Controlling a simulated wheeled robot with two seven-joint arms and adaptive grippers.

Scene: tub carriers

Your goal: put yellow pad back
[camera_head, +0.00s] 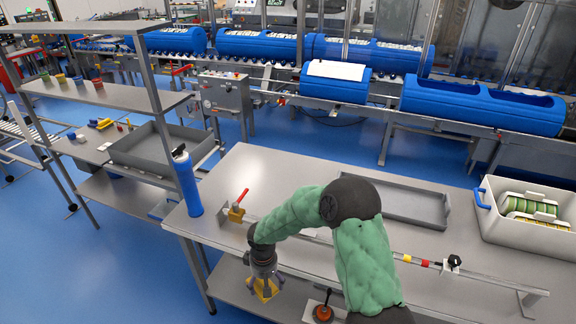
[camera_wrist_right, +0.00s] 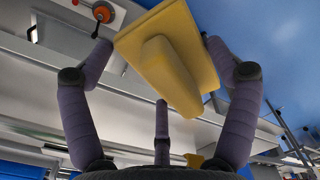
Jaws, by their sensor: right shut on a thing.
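The yellow pad (camera_head: 264,289) is a flat square plate with a raised rib or handle. My right gripper (camera_head: 263,276) points down beside the front edge of the grey table (camera_head: 284,170) and is shut on the pad. In the right wrist view the pad (camera_wrist_right: 190,35) lies tilted between the dark purple fingers of the right gripper (camera_wrist_right: 160,58). In the head view the pad appears in front of the lower shelf (camera_head: 225,272); its exact height above it is unclear. My left gripper is not in view.
A white tub (camera_head: 520,240) holding reels is at right. An orange-knobbed tool (camera_head: 323,313) is low, right of the pad.

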